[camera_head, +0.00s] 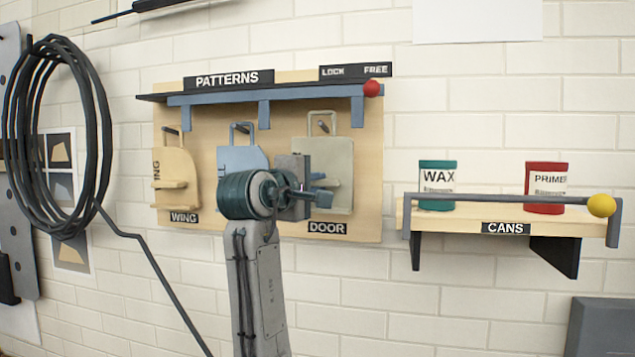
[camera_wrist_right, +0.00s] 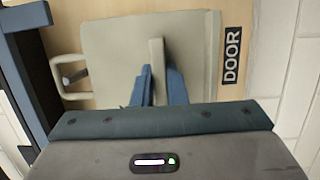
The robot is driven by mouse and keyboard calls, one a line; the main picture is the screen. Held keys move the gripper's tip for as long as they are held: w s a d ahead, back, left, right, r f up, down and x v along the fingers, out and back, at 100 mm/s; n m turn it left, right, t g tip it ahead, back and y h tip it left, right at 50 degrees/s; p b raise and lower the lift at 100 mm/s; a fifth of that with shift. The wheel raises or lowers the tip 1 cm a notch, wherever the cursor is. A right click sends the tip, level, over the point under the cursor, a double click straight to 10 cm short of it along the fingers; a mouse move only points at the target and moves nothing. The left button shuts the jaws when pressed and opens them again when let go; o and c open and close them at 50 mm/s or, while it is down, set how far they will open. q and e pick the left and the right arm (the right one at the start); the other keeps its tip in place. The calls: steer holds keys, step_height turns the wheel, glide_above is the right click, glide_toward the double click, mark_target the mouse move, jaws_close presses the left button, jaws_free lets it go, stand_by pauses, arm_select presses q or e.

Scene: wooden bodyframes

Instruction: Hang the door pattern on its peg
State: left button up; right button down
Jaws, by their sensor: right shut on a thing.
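The door pattern (camera_head: 340,158) is a pale grey-green plate with a wire loop at its top and a grip block on its face. It is upright before the board above the DOOR label (camera_head: 327,228). My right gripper (camera_head: 318,194) is shut on the grip block, which shows between the blue fingers (camera_wrist_right: 158,88) in the right wrist view. The peg (camera_head: 322,125) shows inside the loop; it also shows in the wrist view (camera_wrist_right: 76,76). I cannot tell whether the loop rests on the peg. My left gripper is not in view.
A blue bar (camera_head: 220,98) with a red knob (camera_head: 373,88) runs above the pegs, the knob below FREE. The wing pattern (camera_head: 172,165) and a blue pattern (camera_head: 228,160) hang left. A can shelf (camera_head: 440,220) is right; coiled hose (camera_head: 95,180) is left.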

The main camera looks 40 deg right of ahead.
steer(key=shift+w+d, duration=0.4)
steer(key=shift+d, duration=0.1)
steer(key=shift+w+d, duration=0.1)
steer(key=shift+f+b, duration=0.35)
steer(key=shift+f, duration=0.3)
stand_by(1.3)
stand_by(1.0)
steer(key=c, duration=1.4)
jaws_free()
steer(key=shift+o, duration=0.2)
